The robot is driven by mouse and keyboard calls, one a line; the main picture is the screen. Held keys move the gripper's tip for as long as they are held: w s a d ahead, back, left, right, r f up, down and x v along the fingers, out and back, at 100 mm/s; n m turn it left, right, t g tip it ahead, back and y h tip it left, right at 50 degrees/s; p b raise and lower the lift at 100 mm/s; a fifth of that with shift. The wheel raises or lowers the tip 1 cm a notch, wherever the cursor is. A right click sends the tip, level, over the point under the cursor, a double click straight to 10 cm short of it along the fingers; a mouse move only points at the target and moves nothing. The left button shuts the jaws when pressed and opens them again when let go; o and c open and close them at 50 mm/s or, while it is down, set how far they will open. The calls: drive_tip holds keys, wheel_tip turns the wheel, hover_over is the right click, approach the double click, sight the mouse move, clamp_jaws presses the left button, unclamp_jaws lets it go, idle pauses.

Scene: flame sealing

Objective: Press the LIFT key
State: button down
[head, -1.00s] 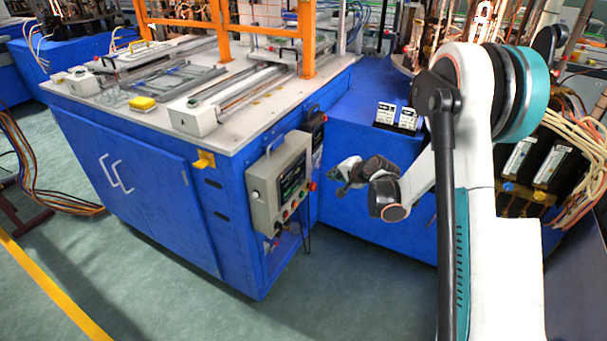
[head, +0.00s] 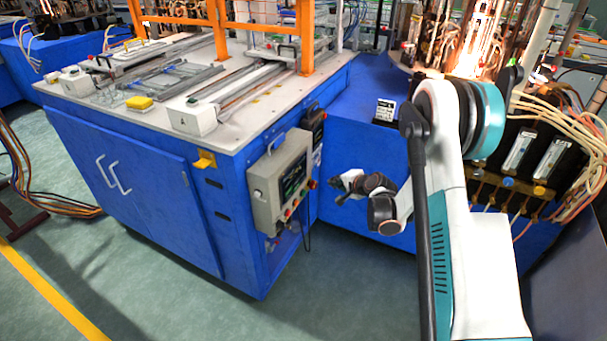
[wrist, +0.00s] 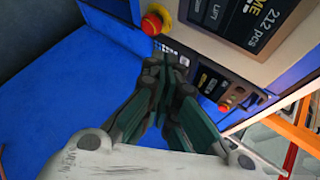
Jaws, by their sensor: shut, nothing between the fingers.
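The LIFT key (wrist: 211,13) shows at the top of the wrist view as a dark area with white lettering, on the dark screen (wrist: 240,18) of the control panel. In the head view the grey panel (head: 262,195) hangs on the blue cabinet's side, with its dark screen (head: 293,181) facing right. My gripper (wrist: 165,62) is shut and empty, its dark fingers together. In the wrist view its tips lie below and left of the LIFT lettering; I see no contact with it. In the head view my gripper (head: 337,187) is right of the panel, apart from it.
A red button with a yellow ring (wrist: 152,24) sits on the panel near my fingertips in the wrist view. Another red knob (wrist: 224,107) is lower right. A blue housing (head: 345,150) stands behind my gripper. Green floor (head: 330,290) is clear in front.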

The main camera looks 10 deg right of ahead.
drive_tip(key=w+a, duration=0.5)
drive_tip(key=a, duration=0.1)
drive_tip(key=shift+a, duration=0.35)
drive_tip(key=shift+a, duration=0.15)
idle(1.2)
drive_tip(key=shift+w+a, duration=0.15)
drive_tip(key=shift+a, duration=0.05)
drive_tip(key=shift+w+a, duration=0.2)
drive_tip(key=shift+a, duration=0.1)
idle(0.7)
drive_tip(key=shift+d, duration=0.15)
drive_tip(key=shift+s+d, duration=0.45)
drive_tip(key=shift+d, duration=0.05)
idle(0.4)
drive_tip(key=s+d, duration=0.1)
drive_tip(key=d, duration=0.1)
drive_tip(key=s+d, duration=0.2)
idle(0.4)
